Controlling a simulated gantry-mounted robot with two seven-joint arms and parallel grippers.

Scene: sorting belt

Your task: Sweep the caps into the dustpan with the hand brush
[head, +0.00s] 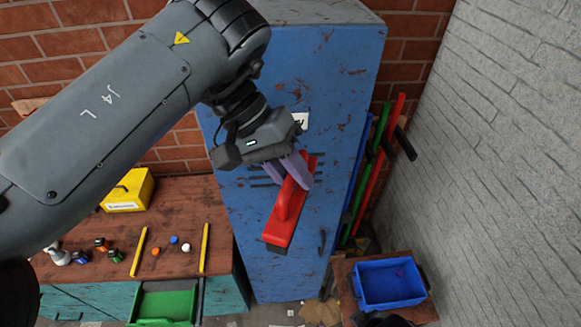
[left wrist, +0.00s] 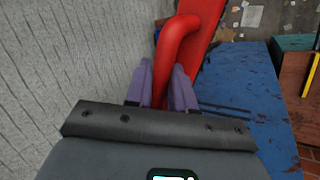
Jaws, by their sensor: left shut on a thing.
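My left gripper (head: 291,182) is shut on the handle of the red hand brush (head: 281,222), held in the air in front of the blue cabinet. The brush hangs tilted, its dark end lowest. In the left wrist view the purple fingers (left wrist: 164,88) are on either side of the red arched handle (left wrist: 180,30). An orange cap (head: 156,252), a blue cap (head: 174,239) and a white cap (head: 186,248) lie on the wooden bench top, apart from the brush. The green dustpan (head: 166,303) is at the bench's front edge. My right gripper is not recognisable.
Yellow strips (head: 139,251) and (head: 204,248) flank the caps. Several small items (head: 82,257) and a yellow box (head: 127,190) stand on the bench. The blue cabinet (head: 270,270) stands right of it. A blue bin (head: 389,283) is at the lower right.

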